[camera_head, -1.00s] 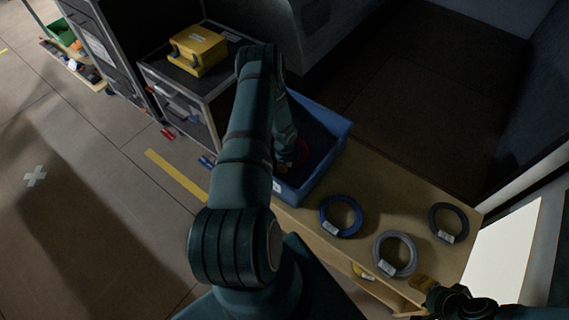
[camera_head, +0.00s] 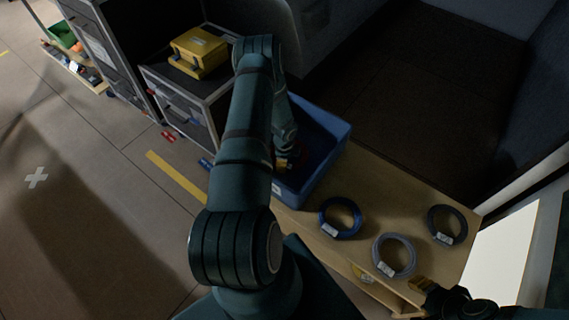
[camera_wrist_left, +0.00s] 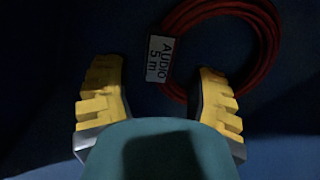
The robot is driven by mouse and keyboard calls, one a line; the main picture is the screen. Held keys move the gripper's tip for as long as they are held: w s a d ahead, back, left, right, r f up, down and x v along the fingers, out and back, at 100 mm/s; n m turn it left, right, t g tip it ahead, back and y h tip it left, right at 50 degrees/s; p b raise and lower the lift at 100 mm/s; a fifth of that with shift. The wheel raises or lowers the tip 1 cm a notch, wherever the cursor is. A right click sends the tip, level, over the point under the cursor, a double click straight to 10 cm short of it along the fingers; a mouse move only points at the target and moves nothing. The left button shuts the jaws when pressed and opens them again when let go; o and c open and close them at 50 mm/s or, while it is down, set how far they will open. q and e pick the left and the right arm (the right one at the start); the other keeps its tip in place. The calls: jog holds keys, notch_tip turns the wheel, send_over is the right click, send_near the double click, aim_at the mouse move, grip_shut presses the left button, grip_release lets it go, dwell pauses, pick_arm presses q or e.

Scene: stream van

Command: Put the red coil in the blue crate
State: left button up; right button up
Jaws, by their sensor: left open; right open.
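The red coil (camera_wrist_left: 270,45), with a white "AUDIO 5 m" label, lies on a dark blue surface in the left wrist view. In the head view it is only a faint dark red patch inside the blue crate (camera_head: 322,172). My left gripper (camera_head: 284,164) reaches down into the crate. Its yellow fingers (camera_wrist_left: 160,100) are spread apart, with the label between and beyond them. The right finger overlaps the coil's edge in the picture; whether it touches cannot be told. My right gripper (camera_head: 424,285) is open and empty near the bench's front right edge.
On the wooden bench (camera_head: 395,190), right of the crate, lie a blue coil (camera_head: 341,233), a grey coil (camera_head: 411,260) and a dark coil (camera_head: 462,225). A yellow case (camera_head: 198,52) sits on the cabinet at left. The floor at left is mostly clear.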

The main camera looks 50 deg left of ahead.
pick_arm(q)
notch_tip(320, 180, up, 9)
jog(key=p, duration=0.2)
jog(key=w+d+r+n+t+h, duration=0.1)
jog(key=w+d+r+n+h, duration=0.15)
jog(key=d, duration=0.95)
jog(key=w+d+r+n+h, duration=0.1)
jog(key=w+d+n, duration=0.15)
jog(key=d, duration=0.85)
jog(key=s+d+r+n, duration=0.3)
jog(key=s+d, duration=0.1)
jog(key=d, duration=0.4)
jog(key=s+d+r+n, duration=0.3)
jog(key=s+d, duration=0.1)
jog(key=d, duration=0.5)
jog(key=shift+s+r+n, duration=0.3)
jog(key=shift+r+n, duration=0.05)
jog(key=shift+n, duration=0.05)
